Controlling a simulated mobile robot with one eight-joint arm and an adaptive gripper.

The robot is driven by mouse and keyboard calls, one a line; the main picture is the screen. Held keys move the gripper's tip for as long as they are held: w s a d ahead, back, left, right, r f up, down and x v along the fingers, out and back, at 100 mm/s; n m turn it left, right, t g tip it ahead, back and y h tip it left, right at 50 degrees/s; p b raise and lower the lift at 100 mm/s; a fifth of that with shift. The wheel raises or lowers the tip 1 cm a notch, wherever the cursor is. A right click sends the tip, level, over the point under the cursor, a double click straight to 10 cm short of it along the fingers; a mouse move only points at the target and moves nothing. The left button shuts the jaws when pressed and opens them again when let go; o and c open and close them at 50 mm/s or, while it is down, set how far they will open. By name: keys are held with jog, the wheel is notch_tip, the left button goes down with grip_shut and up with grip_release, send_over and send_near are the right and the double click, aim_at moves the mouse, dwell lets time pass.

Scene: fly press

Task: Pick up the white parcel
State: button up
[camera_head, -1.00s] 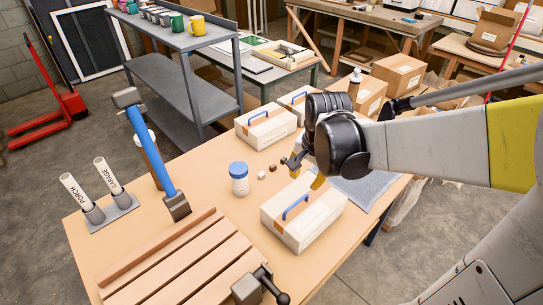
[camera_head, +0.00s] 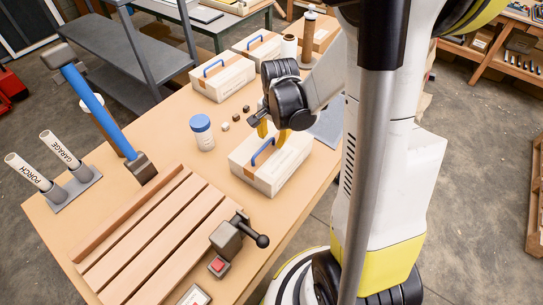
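A white parcel (camera_head: 272,172) with a blue handle (camera_head: 262,152) on top and a printed label sits near the right edge of the workbench. My gripper (camera_head: 272,135) is above this parcel, close to the handle. Its two yellow fingertips are apart with nothing held between them. I cannot tell whether a finger touches the handle. Two similar white boxes with blue handles stand farther back, one at the left (camera_head: 224,79) and one behind it (camera_head: 258,50).
A blue-lidded jar (camera_head: 203,133) and several small cubes stand left of the gripper. A blue-handled press (camera_head: 90,110), a slatted wooden board (camera_head: 150,235), a clamp (camera_head: 229,238) and two labelled tubes occupy the left and front. A grey mat (camera_head: 327,125) lies to the right.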

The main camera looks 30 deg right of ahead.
jog(key=shift+f, duration=0.3)
grip_shut()
